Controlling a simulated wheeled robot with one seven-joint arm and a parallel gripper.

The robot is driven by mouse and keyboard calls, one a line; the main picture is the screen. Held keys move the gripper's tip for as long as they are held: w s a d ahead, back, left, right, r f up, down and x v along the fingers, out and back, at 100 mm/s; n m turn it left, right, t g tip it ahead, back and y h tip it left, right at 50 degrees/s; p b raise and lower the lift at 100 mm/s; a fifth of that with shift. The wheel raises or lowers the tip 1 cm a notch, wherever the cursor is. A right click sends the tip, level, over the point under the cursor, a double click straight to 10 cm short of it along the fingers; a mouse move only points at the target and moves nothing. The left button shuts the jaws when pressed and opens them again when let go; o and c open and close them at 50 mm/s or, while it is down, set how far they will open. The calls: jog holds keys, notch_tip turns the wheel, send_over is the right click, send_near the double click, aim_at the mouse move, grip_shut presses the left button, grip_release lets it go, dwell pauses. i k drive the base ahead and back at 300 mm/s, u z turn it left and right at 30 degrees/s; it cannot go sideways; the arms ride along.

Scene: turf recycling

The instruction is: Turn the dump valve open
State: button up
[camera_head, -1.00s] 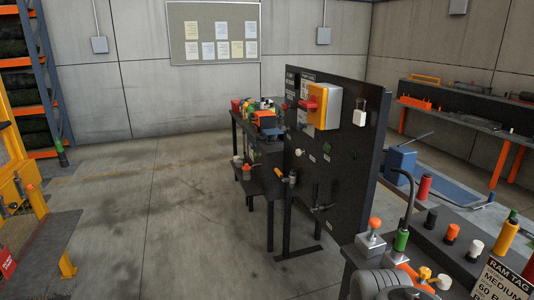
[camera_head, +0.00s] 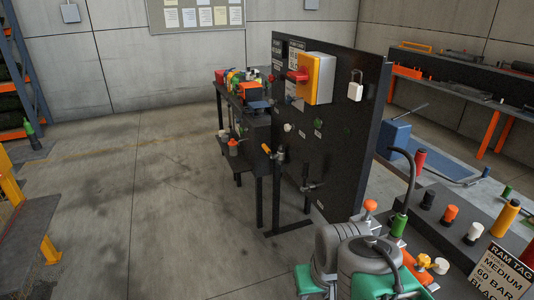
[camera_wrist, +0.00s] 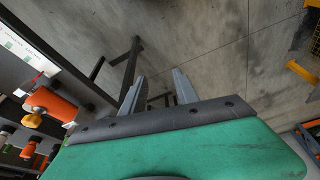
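No label I can read marks the dump valve. On the front of the black panel (camera_head: 345,150) is a valve with an orange handle tip and brass-coloured body (camera_head: 273,153). Lower right of it is a second fitting with a dark lever (camera_head: 312,187). On the bench at lower right is a fitting with orange and yellow parts (camera_head: 430,265), close beside my arm. My gripper (camera_wrist: 157,88) shows in the wrist view with its two fingers apart and nothing between them, over the floor. Its fingers are not visible in the head view.
The bench (camera_head: 455,210) with coloured cylinders and a ram tag sign (camera_head: 498,275) stands at right. Open floor (camera_head: 160,210) lies left of the panel.

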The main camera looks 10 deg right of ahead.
aim_at(268, 151)
jog(key=u, duration=0.3)
jog(key=i, duration=0.55)
jog(key=u, duration=0.9)
jog(key=i, duration=1.6)
jog(key=z, duration=0.25)
jog(key=i, duration=1.65)
jog(key=z, duration=0.75)
